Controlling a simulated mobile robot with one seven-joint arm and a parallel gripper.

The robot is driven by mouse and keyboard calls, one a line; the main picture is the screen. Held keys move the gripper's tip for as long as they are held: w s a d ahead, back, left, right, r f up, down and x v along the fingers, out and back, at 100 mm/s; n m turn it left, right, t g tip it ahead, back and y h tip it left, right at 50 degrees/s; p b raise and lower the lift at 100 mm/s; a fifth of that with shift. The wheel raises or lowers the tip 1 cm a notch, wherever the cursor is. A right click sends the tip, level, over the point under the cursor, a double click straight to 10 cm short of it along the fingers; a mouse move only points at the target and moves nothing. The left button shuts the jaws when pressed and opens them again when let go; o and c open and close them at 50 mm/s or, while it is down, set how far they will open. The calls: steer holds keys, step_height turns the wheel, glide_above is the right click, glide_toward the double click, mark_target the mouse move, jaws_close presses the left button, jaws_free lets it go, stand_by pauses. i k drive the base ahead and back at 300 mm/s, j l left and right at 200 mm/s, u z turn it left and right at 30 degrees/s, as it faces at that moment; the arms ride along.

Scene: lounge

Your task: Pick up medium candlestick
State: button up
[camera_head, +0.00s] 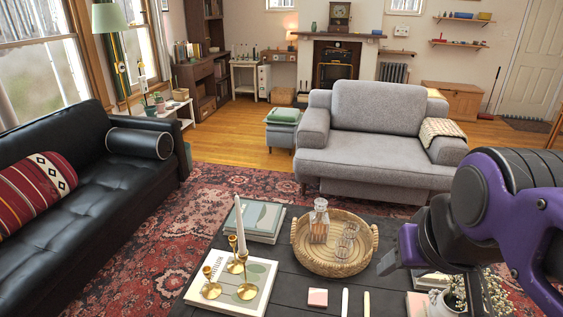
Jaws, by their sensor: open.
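A group of brass candlesticks stands upright on a white book (262,273) on the dark coffee table. The left one (210,290) looks short. Another (236,267) stands behind, and one (247,291) stands at the front right. The candlesticks overlap, so I cannot tell surely which is the medium one. My gripper (394,256) is at the right, above the table's right part. It is open, holds nothing visible and is well apart from the candlesticks.
A woven tray (300,256) with a decanter (319,222) and glasses (344,245) lies between the candlesticks and my gripper. Books (262,216) lie behind the candlesticks. A pink block (318,297) is in front. A black sofa (95,205) and grey armchair (375,150) flank the table.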

mark_target(235, 266)
steer(key=i+j+z, duration=0.1)
steer(key=j, duration=0.45)
steer(key=i+j+z, duration=0.1)
steer(key=j, duration=1)
steer(key=i+z, duration=0.05)
